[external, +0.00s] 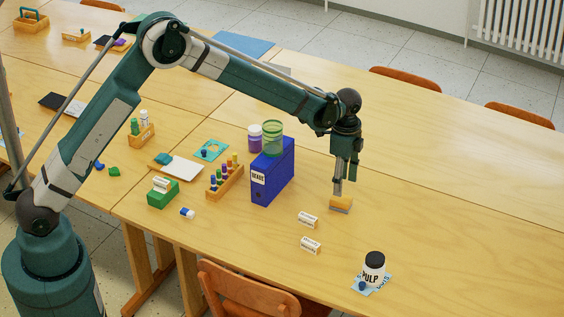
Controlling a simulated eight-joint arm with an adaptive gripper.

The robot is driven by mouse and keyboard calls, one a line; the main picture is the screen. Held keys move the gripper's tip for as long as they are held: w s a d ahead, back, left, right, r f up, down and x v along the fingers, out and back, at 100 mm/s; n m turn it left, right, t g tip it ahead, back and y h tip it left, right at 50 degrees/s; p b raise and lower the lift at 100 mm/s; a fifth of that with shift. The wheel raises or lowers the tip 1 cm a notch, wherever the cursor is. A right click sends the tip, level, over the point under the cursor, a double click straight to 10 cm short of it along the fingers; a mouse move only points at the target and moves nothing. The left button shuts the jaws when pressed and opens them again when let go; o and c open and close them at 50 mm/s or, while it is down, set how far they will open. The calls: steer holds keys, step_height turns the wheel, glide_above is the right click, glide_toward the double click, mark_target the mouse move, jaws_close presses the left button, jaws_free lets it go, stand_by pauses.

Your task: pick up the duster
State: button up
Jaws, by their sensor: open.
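The duster (341,205), a small block with a yellow-orange upper part and a bluish-grey lower layer, lies on the wooden table to the right of the blue box file. My gripper (339,189) points straight down directly over it. Its fingertips are at or just above the duster's top, and I cannot tell whether they touch it. The gripper is open, though its finger gap is hard to make out at this angle.
A blue box file (272,172) marked BEADS stands left of the gripper, with jars behind or on it. Two small white-labelled blocks (309,220) lie in front, and a PULP jar (374,268) stands front right. The table to the right is clear.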

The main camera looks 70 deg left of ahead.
mark_target(341, 198)
steer(key=shift+f, duration=0.15)
steer(key=shift+f, duration=1.15)
steer(key=shift+f, duration=0.15)
steer(key=shift+a+f+b, duration=0.1)
steer(key=shift+f+b, duration=0.55)
steer(key=shift+f, duration=1.85)
steer(key=c, duration=1)
